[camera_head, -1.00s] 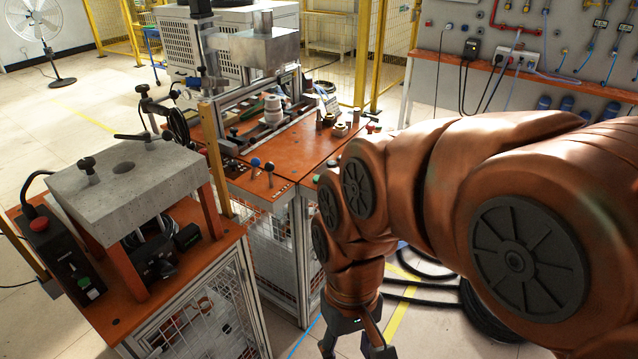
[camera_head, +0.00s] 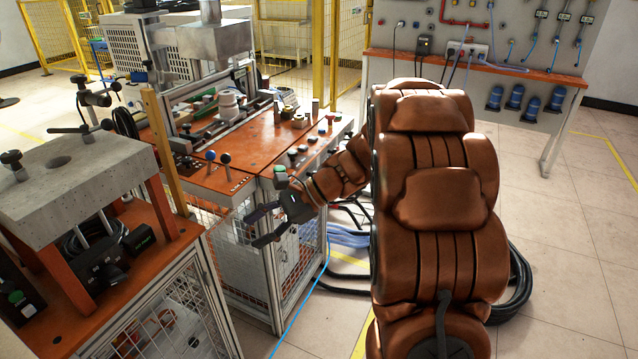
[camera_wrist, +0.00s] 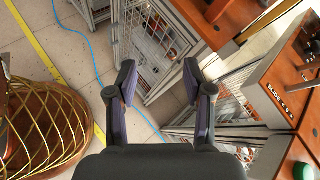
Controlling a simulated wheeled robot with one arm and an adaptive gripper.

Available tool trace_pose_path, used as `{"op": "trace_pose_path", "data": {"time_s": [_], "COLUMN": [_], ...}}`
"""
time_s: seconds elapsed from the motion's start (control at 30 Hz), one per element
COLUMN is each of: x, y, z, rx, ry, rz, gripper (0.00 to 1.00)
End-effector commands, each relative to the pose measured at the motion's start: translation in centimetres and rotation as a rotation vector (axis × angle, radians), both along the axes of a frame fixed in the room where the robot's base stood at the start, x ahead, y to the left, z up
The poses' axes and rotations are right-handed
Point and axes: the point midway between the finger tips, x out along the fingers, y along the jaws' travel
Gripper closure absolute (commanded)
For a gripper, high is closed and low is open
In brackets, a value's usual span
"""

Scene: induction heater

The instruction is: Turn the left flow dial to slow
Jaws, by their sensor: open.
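My gripper (camera_head: 260,228) is open and empty, in front of the orange-topped machine bench (camera_head: 245,150). In the wrist view my gripper (camera_wrist: 158,78) shows two spread dark fingers with floor and a mesh-sided cabinet below. Gauges with blue tubes (camera_head: 540,16) hang on the grey wall panel, far from my gripper. Their settings are too small to read.
A second stand with a grey block top (camera_head: 90,180) is at the left. A blue hose (camera_head: 300,312) and dark cables lie on the floor. The wall panel has an orange shelf (camera_head: 470,67). Open floor (camera_head: 570,250) lies at the right.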

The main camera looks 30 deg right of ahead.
Motion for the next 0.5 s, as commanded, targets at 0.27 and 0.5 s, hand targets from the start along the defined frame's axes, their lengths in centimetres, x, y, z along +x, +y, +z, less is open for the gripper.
{"op": "trace_pose_path", "data": {"time_s": [0.27, 0.5], "x": [7.4, 10.2], "y": [-11.5, -22.8], "z": [-2.9, -5.1], "rx": [0.281, 0.503], "ry": [0.009, -0.023], "rz": [-0.364, -0.626], "gripper": [0.49, 0.49]}}
